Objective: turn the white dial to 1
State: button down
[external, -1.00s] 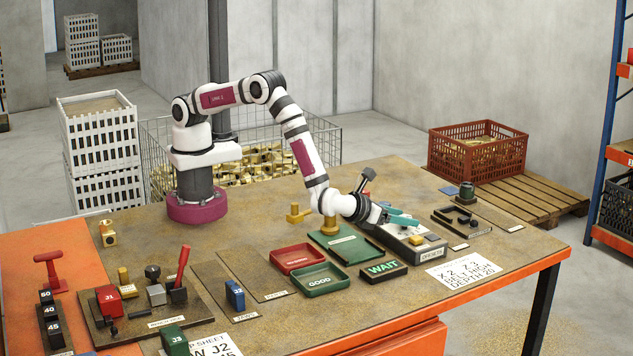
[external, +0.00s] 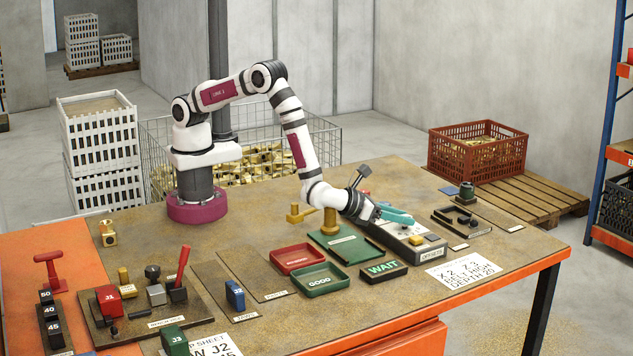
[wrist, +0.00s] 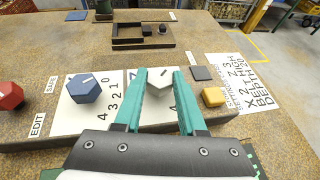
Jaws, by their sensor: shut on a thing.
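The white dial (wrist: 159,84) sits on a light control panel (wrist: 118,112), between the two teal fingers of my gripper (wrist: 157,76) in the wrist view. The fingers are shut on the dial's sides. Most of the numbers around this dial are hidden by the fingers; a 4 shows near the right finger. I cannot read which number the dial points at. In the external view my gripper (external: 398,216) reaches down over the control panel (external: 414,247), and the fingers hide most of the dial.
A blue dial (wrist: 84,88) with its own numbers is left of my fingers, and a red knob (wrist: 10,96) is further left. A black button (wrist: 202,73) and a yellow button (wrist: 213,97) are close on the right. A brass post (external: 330,222) stands near my wrist.

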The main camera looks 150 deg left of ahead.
jog(key=shift+s+a+m+t+h, duration=0.15)
jog(key=shift+m+t+h, duration=0.2)
jog(key=shift+m+t, duration=0.5)
jog(key=shift+s+d+m+t+h, duration=0.1)
jog(key=shift+m+t+h, duration=0.25)
jog(key=shift+m+t, duration=0.45)
jog(key=shift+t, duration=0.35)
jog(key=shift+a, duration=0.1)
jog(key=shift+c, duration=2.4)
grip_release()
jog(key=v, duration=1.5)
jog(key=shift+s+d+r, duration=0.2)
jog(key=shift+d, duration=0.1)
